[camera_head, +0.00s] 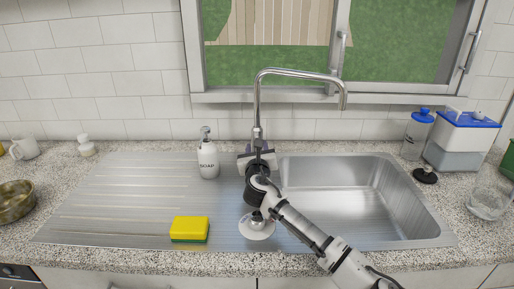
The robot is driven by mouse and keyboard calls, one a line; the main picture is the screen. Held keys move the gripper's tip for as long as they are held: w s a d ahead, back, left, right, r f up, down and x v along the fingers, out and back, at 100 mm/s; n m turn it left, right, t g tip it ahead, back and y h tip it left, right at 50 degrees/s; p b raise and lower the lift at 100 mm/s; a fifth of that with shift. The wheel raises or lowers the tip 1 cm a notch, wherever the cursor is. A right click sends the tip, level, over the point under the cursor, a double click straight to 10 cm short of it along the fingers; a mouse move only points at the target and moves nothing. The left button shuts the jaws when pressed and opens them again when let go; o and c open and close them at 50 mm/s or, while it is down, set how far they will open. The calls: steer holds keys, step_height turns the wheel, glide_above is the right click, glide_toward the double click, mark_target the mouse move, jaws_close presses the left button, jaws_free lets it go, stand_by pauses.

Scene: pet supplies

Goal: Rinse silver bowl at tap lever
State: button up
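A shiny metal bowl (16,202) stands on the counter at the far left, cut by the picture edge. My gripper (257,161) is at the tap's base, far to the right of the bowl. My gripper and wrist cover the lower tap, so the lever is hidden or cannot be told apart. The fingers are too small and overlapped to show whether they are open or touching the tap.
The empty steel basin (365,195) is right of my arm. A white soap bottle (208,158) and a yellow-green sponge (189,229) stand on the drainboard (120,205). A pale round item (257,229) lies below my wrist. A blue-lidded container (461,140) and glass jug (488,203) are right.

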jaws_close()
stand_by(0.3)
steer(key=r+p, duration=0.1)
steer(key=p, duration=0.2)
steer(key=shift+r+g, duration=0.15)
steer(key=shift+g, duration=0.15)
steer(key=shift+w+r+g+p, duration=0.1)
steer(key=shift+g+p, duration=0.2)
steer(key=shift+p, duration=0.65)
steer(key=shift+f+p, duration=0.2)
steer(key=shift+p, duration=0.1)
jaws_free()
